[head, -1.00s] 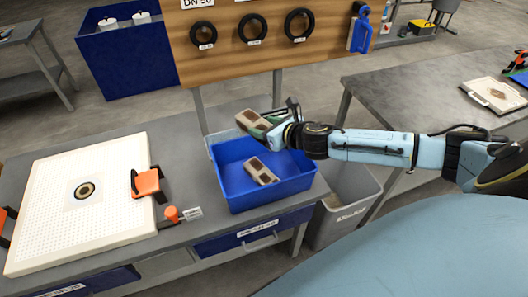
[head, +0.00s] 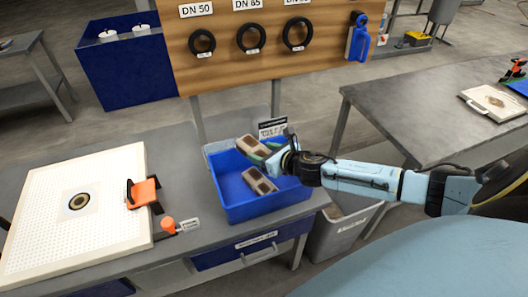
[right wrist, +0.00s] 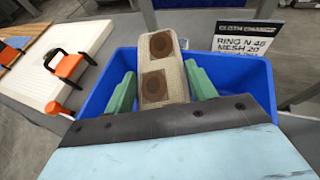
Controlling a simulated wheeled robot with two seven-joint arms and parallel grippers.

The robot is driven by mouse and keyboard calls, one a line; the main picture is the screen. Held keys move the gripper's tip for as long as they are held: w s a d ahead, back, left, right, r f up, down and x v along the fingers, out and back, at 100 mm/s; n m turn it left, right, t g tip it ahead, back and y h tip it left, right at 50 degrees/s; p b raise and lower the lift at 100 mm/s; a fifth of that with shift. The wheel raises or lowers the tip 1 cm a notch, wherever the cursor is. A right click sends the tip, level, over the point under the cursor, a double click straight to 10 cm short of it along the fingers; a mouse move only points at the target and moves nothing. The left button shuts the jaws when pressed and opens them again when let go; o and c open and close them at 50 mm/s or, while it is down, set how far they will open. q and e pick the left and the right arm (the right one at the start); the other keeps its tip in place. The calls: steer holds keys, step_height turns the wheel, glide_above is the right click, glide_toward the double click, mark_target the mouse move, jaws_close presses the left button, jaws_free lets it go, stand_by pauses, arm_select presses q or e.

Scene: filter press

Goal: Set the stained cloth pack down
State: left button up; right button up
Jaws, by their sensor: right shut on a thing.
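A stained cloth pack (head: 250,148), tan with brown round stains, is held by my right gripper (head: 262,153) over the back part of the blue bin (head: 262,208). In the right wrist view the pack (right wrist: 162,62) sits between the two green fingers of the gripper (right wrist: 161,80), which are shut on it. Whether its underside touches anything is hidden. A second similar pack (head: 260,181) lies in the bin, just in front of the held one. My left gripper is not in view.
A white filter plate (head: 40,235) with orange clamps (head: 144,192) lies left of the bin on the grey bench. A cloth change sign (right wrist: 245,38) stands behind the bin. A grey waste bin (head: 335,235) stands at right. The bin's front left floor is clear.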

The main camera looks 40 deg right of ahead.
steer(key=shift+f, duration=0.3)
steer(key=o, duration=1)
steer(key=shift+o, duration=0.2)
steer(key=shift+r, duration=0.1)
steer(key=shift+r, duration=0.25)
steer(key=v, duration=1.2)
steer(key=shift+r, duration=0.25)
